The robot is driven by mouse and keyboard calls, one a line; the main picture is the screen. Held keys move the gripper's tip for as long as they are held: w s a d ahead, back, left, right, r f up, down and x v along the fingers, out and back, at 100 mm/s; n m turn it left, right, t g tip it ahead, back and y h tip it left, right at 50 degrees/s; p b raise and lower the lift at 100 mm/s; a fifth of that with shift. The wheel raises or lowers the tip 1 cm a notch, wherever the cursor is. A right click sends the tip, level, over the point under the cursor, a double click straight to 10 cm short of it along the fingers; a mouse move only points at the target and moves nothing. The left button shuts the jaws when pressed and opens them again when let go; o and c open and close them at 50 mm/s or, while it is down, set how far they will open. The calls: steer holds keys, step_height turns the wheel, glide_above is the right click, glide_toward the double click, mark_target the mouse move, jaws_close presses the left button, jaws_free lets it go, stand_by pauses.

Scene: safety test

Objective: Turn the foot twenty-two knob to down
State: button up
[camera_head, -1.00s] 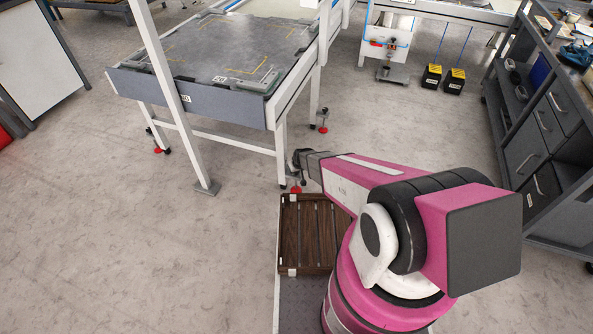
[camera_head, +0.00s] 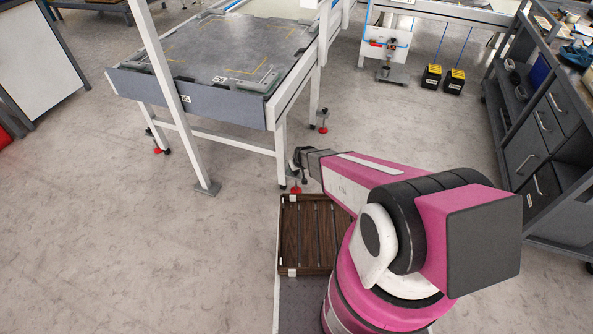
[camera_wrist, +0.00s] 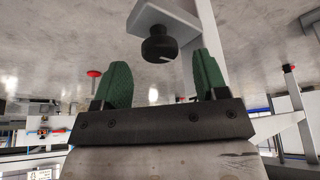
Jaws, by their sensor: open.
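My gripper (camera_wrist: 160,64) has two green ridged fingers. It is open, with the knob in the gap between the fingertips; I see no contact. In the head view my gripper (camera_head: 297,157) is low beside the near right leg (camera_head: 281,150) of the white-framed table, and the knob there cannot be made out.
The grey table top (camera_head: 225,45) is above and left of my gripper. A red foot part (camera_head: 296,189) is close below it. A slatted brown crate (camera_head: 308,235) is in front of me. A dark drawer bench (camera_head: 540,140) stands right. Open floor lies left.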

steer(key=v, duration=0.8)
steer(key=shift+s+r, duration=0.1)
steer(key=shift+r, duration=0.05)
steer(key=s+d+r+m+g, duration=0.1)
steer(key=s+d+r, duration=0.3)
steer(key=r, duration=0.5)
steer(key=s+d+r+m+g+h, duration=0.1)
steer(key=s+d+r+m, duration=0.1)
steer(key=s+d+r, duration=0.3)
steer(key=s+d+r+m+g, duration=0.1)
steer(key=s+d+r, duration=0.4)
steer(key=r, duration=0.9)
steer(key=d+g, duration=0.1)
steer(key=d, duration=0.2)
steer(key=shift+s+d+m+h, duration=0.2)
steer(key=shift+m+h, duration=0.2)
